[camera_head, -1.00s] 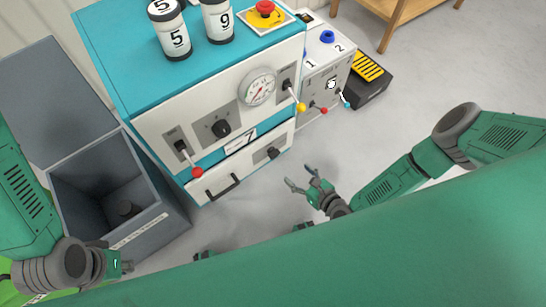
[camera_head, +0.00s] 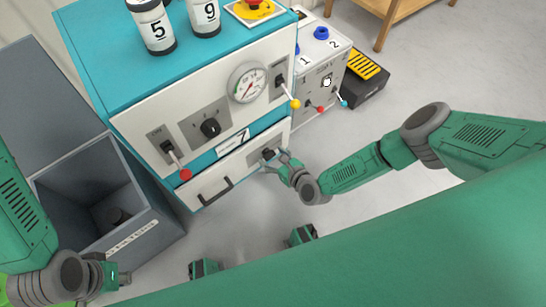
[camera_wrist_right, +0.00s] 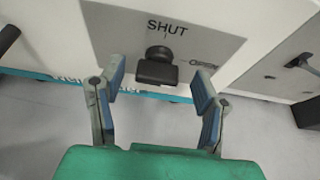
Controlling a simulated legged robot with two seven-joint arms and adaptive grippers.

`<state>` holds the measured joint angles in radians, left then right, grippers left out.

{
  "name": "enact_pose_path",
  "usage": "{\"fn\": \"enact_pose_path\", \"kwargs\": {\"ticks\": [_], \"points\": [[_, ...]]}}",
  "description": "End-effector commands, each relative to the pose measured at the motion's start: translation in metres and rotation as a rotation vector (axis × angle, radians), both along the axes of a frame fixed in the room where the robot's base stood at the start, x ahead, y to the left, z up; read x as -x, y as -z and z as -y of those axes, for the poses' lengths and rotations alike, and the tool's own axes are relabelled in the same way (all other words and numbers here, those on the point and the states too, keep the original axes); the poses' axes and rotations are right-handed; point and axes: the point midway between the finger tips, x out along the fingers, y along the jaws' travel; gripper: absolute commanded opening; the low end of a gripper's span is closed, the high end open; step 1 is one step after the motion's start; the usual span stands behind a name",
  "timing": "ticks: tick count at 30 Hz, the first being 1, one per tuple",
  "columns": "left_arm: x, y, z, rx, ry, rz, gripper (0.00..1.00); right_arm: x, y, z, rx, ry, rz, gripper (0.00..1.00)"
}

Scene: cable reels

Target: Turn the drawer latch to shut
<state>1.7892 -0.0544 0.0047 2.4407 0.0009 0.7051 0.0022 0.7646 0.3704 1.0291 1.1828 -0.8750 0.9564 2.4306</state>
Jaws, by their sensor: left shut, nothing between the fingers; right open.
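The drawer latch (camera_head: 267,154) is a black knob on a grey plate at the right of the white drawer front (camera_head: 215,170). In the right wrist view the latch (camera_wrist_right: 157,66) has a round hub and a wide block lying crosswise. "SHUT" is printed above it and "OPEN" to its right. My right gripper (camera_head: 275,161) is open just in front of the latch, and in the wrist view its fingers (camera_wrist_right: 158,80) stand to either side of it, with no clear contact. My left gripper (camera_head: 118,273) is shut and empty at the lower left, far from the drawer.
The drawer's black bar handle (camera_head: 214,191) is left of the latch. Red-tipped (camera_head: 185,174) and yellow-tipped (camera_head: 295,103) levers jut from the teal cabinet above. A grey bin (camera_head: 150,225) stands left. A smaller grey box (camera_head: 320,80) stands right. Floor in front is clear.

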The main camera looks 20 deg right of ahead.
Motion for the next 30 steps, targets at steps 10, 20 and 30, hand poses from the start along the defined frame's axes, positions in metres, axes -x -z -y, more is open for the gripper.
{"fn": "enact_pose_path", "kwargs": {"ticks": [10, 20, 30], "points": [[0.0, -0.0001, 0.0, 0.0, 0.0, 0.0, 0.0, -0.0001, -0.0003, 0.0002, 0.001, 0.001, 0.0, 0.09], [0.0, -0.0001, 0.0, 0.0, 0.0, 0.0, 0.0, 0.0004, -0.0003, -0.0022, 0.066, 0.0, 0.026, 0.09], [0.0, -0.0001, 0.0, 0.0, 0.0, 0.0, 0.0, 0.0015, 0.0004, -0.0059, 0.314, -0.003, 0.117, 0.09]]}}
